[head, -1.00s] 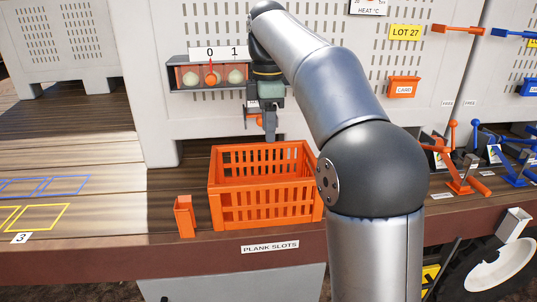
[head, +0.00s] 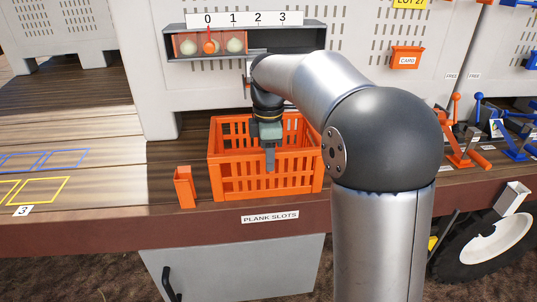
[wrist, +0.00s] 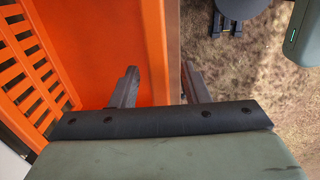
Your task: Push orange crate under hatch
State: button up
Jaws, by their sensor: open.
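The orange crate (head: 265,178), with slotted walls and an open top, sits on the wooden bench near its front edge. My gripper (head: 269,160) points down at the crate's front side, with a finger overlapping its front rim in the head view. In the wrist view my gripper (wrist: 160,88) has its two fingers apart, with orange crate surface (wrist: 105,50) beside and below them. I cannot tell whether the fingers touch the crate. A dark opening (head: 285,42) with a 0 to 3 scale and several onions at its left is in the grey wall behind; no part is labelled as hatch.
A small orange holder (head: 184,188) stands just left of the crate. Orange levers (head: 463,155) and blue levers are on the bench at the right. Yellow and blue outlines mark the planks at the left. The bench's front edge (head: 110,228) drops to soil.

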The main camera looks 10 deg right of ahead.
jog(key=shift+f, duration=0.1)
jog(key=shift+c, duration=0.3)
grip_shut()
jog(key=w+p, duration=0.8)
jog(key=w, duration=0.2)
jog(key=shift+d+p, duration=0.4)
jog(key=shift+o, duration=0.3)
grip_release()
